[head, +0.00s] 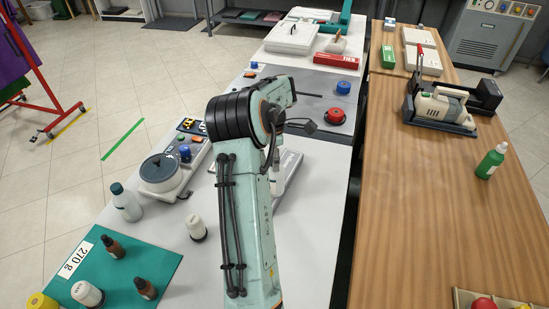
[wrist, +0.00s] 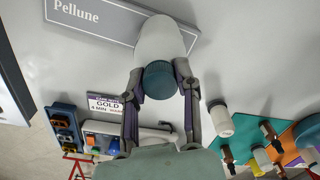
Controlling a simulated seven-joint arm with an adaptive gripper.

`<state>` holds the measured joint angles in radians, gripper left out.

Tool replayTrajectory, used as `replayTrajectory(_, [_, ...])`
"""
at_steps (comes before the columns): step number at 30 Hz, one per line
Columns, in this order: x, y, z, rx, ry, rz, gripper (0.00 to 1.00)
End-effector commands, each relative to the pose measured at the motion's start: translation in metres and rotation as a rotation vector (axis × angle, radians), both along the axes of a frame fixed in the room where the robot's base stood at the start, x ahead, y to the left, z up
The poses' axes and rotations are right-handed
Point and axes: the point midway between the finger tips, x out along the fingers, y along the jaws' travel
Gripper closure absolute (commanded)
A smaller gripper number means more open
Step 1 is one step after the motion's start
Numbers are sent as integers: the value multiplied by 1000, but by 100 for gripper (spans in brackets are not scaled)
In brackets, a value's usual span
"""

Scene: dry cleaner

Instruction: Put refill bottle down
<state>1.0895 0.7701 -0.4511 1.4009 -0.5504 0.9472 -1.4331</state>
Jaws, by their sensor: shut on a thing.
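My gripper (wrist: 160,92) is shut on a white bottle with a dark teal cap, which I take to be the refill bottle (wrist: 165,38). In the wrist view its cap lies between the fingertips and its body reaches toward the top edge, overlapping a grey plate marked "Pellune" (wrist: 85,14). I cannot tell whether its base touches the surface. In the head view my arm hides the gripper and the held bottle. A similar white bottle with a teal cap (head: 126,205) stands apart on the white table at left.
A small white-capped bottle (head: 196,228) stands left of my arm on the white table (head: 315,225). A teal mat (head: 80,262) carries several small bottles. A round-lidded machine (head: 165,172) stands beyond. The wooden counter (head: 430,210) at right holds a green bottle (head: 491,162).

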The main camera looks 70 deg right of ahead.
Motion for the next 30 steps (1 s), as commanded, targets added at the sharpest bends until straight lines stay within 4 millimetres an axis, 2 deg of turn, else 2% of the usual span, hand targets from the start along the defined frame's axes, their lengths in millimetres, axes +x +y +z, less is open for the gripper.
replayTrajectory(1, [0,0,0,0,0,0,60])
replayTrajectory(3, [0,0,0,0,0,0,43])
replayTrajectory(14, [0,0,4,-1,0,0,43])
replayTrajectory(17, [0,-1,17,-2,-2,1,43])
replayTrajectory(24, [-1,-1,73,-5,-3,0,43])
replayTrajectory(30, [0,-1,109,-2,-2,0,43])
